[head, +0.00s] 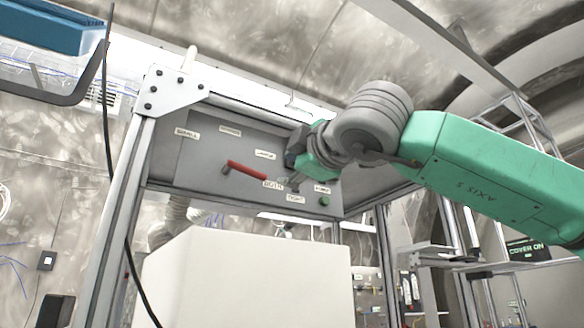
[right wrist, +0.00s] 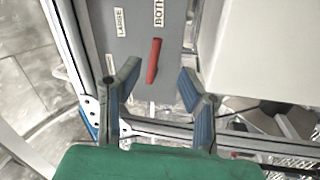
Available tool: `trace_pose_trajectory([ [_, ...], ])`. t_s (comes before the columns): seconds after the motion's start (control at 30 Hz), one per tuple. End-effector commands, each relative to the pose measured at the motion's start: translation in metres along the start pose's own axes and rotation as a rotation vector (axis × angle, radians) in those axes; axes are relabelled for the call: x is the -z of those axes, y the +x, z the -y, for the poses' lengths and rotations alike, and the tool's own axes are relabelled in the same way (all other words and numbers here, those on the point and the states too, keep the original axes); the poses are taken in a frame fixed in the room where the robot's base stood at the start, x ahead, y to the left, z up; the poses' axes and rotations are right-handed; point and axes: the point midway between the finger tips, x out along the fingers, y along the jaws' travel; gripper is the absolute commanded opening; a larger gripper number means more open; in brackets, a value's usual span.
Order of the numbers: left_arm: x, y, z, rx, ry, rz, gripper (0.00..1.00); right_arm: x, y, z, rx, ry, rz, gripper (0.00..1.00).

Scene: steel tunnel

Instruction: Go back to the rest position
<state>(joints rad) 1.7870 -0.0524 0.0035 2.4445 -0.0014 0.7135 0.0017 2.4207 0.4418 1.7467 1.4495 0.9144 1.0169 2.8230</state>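My right gripper (head: 290,170) is in front of the grey control panel (head: 205,155), at the end of the green arm that comes in from the right. The right wrist view shows its two blue-grey fingers (right wrist: 155,100) spread apart with nothing between their tips. The red handle (head: 247,170) on the panel lies to the left of the gripper in the head view. It also shows beyond the open fingers in the right wrist view (right wrist: 153,60), apart from them. I cannot see my left gripper.
The panel carries several white labels and a green button (head: 325,201). A metal frame post (head: 118,200) stands at its left. A large white box (head: 240,280) is below the panel. A "COVER ON" screen (head: 527,249) is at the right.

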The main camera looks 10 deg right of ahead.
Motion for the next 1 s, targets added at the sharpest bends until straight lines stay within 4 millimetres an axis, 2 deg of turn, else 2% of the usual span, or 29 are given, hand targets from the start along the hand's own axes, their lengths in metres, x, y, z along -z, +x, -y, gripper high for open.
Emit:
trace_pose_trajectory([
  [0.57, 0.001, 0.0, -0.001, 0.001, 0.0, 0.002, 0.4, -0.002, -0.002, 0.0, 0.0, 0.002, 0.0, 0.34],
  [0.67, 0.001, 0.0, -0.001, 0.001, 0.0, 0.002, 0.4, -0.001, 0.0, 0.005, 0.005, -0.017, 0.001, 0.34],
  [0.77, 0.001, 0.0, 0.0, 0.001, 0.0, 0.002, 0.4, 0.003, 0.011, 0.031, 0.028, -0.117, 0.003, 0.34],
  [0.83, 0.001, 0.0, 0.0, 0.001, 0.0, 0.002, 0.4, 0.007, 0.023, 0.066, 0.056, -0.255, 0.0, 0.34],
  [0.87, 0.001, 0.0, 0.0, 0.001, 0.0, 0.002, 0.4, 0.009, 0.029, 0.085, 0.072, -0.328, -0.004, 0.34],
  [0.97, 0.001, 0.0, 0.0, 0.001, 0.0, 0.003, 0.4, 0.013, 0.046, 0.159, 0.131, -0.614, -0.029, 0.34],
  [1.0, 0.001, 0.0, 0.0, 0.001, 0.0, 0.003, 0.4, 0.014, 0.051, 0.19, 0.155, -0.733, -0.047, 0.34],
])
